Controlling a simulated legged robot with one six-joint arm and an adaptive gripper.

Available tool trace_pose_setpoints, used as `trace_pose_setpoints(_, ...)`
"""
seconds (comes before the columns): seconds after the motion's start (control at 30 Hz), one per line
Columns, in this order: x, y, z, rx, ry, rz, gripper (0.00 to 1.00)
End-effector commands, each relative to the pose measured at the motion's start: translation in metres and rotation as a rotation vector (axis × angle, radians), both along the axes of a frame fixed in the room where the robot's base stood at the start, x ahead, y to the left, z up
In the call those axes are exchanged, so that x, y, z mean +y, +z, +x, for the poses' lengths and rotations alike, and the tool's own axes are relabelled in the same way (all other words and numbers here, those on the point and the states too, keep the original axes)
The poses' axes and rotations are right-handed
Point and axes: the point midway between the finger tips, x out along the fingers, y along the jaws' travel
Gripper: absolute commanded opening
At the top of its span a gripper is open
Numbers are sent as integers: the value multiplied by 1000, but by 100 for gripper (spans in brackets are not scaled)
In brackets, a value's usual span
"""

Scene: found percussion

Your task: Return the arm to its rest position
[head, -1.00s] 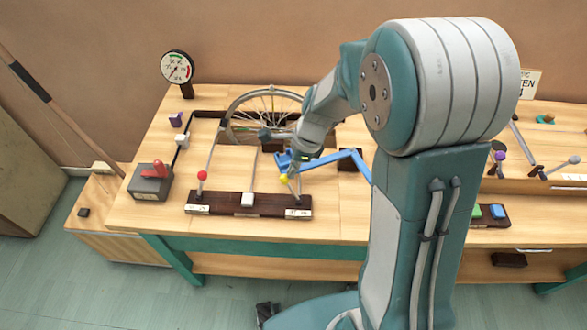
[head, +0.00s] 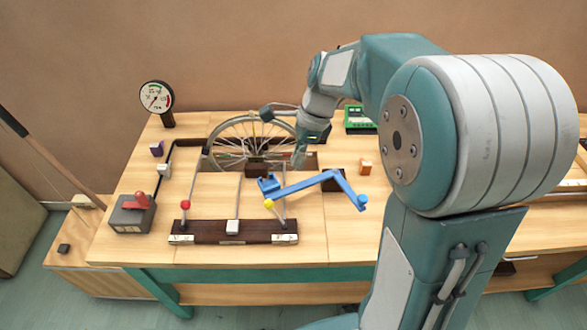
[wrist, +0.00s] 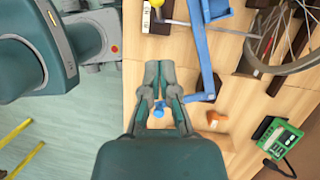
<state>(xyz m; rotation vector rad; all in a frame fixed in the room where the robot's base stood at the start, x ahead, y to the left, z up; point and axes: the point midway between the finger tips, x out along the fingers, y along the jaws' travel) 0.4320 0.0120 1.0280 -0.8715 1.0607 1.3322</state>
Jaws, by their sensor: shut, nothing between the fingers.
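My gripper (head: 299,158) is in the head view, raised above the bench beside the spoked wheel (head: 240,138). Its fingers are together with nothing held; they also show in the wrist view (wrist: 160,68). My arm bends high over the right side of the bench. A blue crank (head: 300,186) lies below and in front of the gripper, with its round blue knob (head: 361,202) at the right end. In the wrist view the crank (wrist: 204,60) runs right of the fingers, and its knob (wrist: 158,109) shows through the gap between the finger links.
A dark lever base (head: 205,239) carries levers with red, white and yellow knobs. A grey box with a red handle (head: 131,213) and a dial gauge (head: 155,98) stand left. A green device (head: 359,120) and an orange block (head: 366,166) are right of the wheel. Bare bench lies at front right.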

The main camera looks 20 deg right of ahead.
Motion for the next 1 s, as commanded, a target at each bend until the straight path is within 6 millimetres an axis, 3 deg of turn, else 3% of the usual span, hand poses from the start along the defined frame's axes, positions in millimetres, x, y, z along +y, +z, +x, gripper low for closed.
trace_pose_setpoints(0.63,-1,6,-3,-14,21,-4,0)
trace_pose_setpoints(1.0,1,46,-53,-262,430,-117,0)
